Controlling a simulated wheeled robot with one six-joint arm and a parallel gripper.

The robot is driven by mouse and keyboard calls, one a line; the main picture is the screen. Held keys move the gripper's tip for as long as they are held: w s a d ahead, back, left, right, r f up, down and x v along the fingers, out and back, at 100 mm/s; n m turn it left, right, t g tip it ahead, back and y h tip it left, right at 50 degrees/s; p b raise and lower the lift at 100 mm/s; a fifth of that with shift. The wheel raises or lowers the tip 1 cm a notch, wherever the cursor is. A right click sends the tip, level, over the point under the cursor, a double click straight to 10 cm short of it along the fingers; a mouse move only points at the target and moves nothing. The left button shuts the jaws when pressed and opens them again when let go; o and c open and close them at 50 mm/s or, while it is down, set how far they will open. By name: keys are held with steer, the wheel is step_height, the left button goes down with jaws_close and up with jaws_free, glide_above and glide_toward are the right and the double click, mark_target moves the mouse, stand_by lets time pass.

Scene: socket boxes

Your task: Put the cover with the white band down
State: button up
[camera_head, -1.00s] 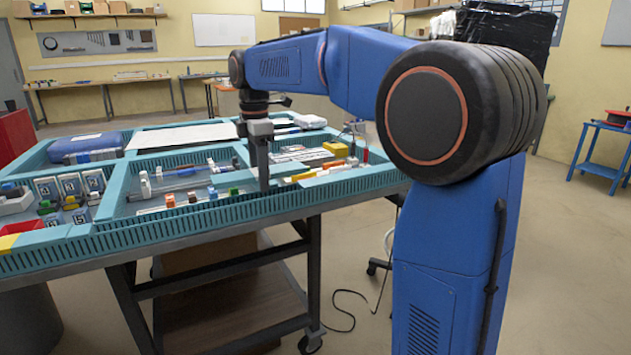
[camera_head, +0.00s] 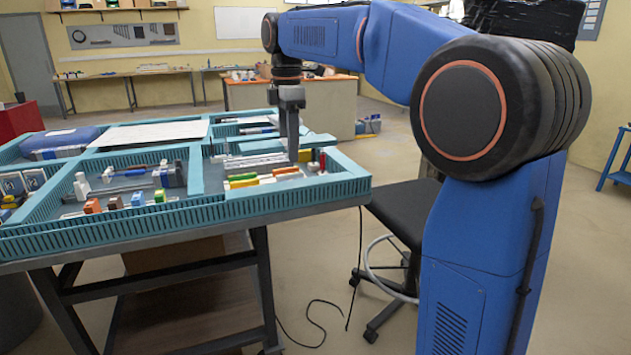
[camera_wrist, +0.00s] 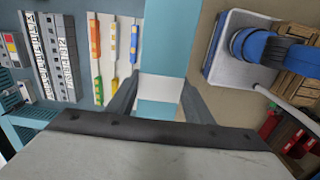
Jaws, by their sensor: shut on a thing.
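My gripper (camera_head: 292,158) points down over the right-hand compartment of the teal-walled table, beside its small coloured parts.
A row of green, yellow and orange parts (camera_head: 243,181) lies by the gripper; such rows show in the wrist view (camera_wrist: 97,60). Grey socket boxes (camera_wrist: 55,50) lie farther left. Teal walls (camera_head: 210,213) edge the table. A black stool (camera_head: 405,210) stands at its right.

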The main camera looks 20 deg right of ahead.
steer(key=shift+d+f, duration=0.15)
steer(key=shift+d, duration=0.15)
glide_above(293, 184)
step_height(293, 184, down, 5)
steer(key=shift+d+r, duration=0.1)
steer(key=shift+r, duration=0.05)
steer(key=shift+f, duration=2.45)
steer(key=shift+f, duration=0.6)
steer(key=o, duration=1.6)
steer(key=shift+c, duration=0.2)
step_height(293, 184, up, 13)
steer(key=shift+r, duration=0.1)
